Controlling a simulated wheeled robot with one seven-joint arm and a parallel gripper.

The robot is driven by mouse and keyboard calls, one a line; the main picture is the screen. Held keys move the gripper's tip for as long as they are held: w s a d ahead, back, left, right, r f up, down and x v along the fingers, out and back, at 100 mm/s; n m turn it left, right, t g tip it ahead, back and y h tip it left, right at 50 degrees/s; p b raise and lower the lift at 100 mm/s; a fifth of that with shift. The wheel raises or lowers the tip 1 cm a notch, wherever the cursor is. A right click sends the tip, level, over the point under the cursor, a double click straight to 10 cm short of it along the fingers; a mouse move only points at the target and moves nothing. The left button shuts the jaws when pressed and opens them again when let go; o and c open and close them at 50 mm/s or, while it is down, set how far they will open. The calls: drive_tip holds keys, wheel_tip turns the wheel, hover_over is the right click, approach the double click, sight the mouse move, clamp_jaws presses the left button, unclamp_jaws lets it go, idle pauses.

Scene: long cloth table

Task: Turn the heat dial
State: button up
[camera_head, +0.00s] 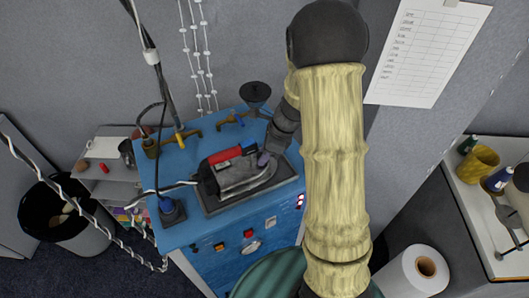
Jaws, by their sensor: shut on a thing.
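An iron (240,180) with a grey body and a red and black handle (226,155) lies on a dark tray (290,187) on top of a blue cabinet (185,235). A small purplish part at the iron's right end appears to be the heat dial (263,159). My gripper (266,153) comes down from the upper right and is shut on this dial. The fingertips are small and dark here, and they partly hide the dial, so its marks and angle cannot be read.
A black funnel (255,93) and brass valves (180,139) stand along the cabinet's back. A cord runs from the iron's left end. A waste bin (62,215) is at left. A white paper roll (413,272) and a side table with spools (467,145) are at right.

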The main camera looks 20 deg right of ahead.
idle(0.4)
drive_tip(key=o, duration=1)
drive_tip(key=shift+r, duration=0.1)
drive_tip(key=b+v, duration=0.1)
drive_tip(key=v, duration=1.6)
drive_tip(key=shift+s+d+r+b, duration=0.1)
drive_tip(key=shift+s+r+b, duration=0.05)
drive_tip(key=shift+b, duration=0.2)
